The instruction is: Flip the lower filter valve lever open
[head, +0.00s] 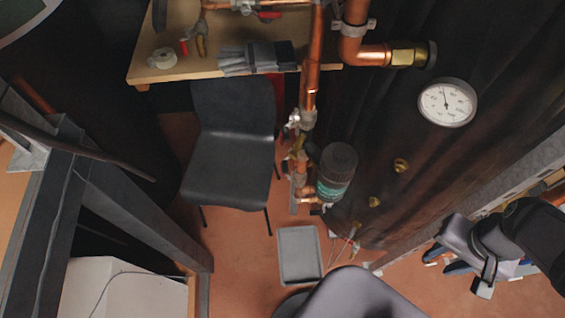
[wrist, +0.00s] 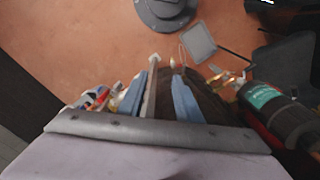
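The filter (head: 336,172), a dark canister with a teal label, hangs beside a vertical copper pipe in the head view. Brass and copper fittings (head: 305,196) sit at its lower left; I cannot clearly make out the lower valve lever there. In the wrist view the filter (wrist: 275,108) is at the right, with copper fittings (wrist: 228,80) at its upper left. My gripper (head: 442,260) is at the lower right of the head view, well apart from the filter. In the wrist view its blue fingers (wrist: 160,76) stand apart, with no object held between them.
A grey tray (head: 299,254) lies on the reddish floor. A black chair (head: 231,150) and a wooden table (head: 170,72) are behind the pipe.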

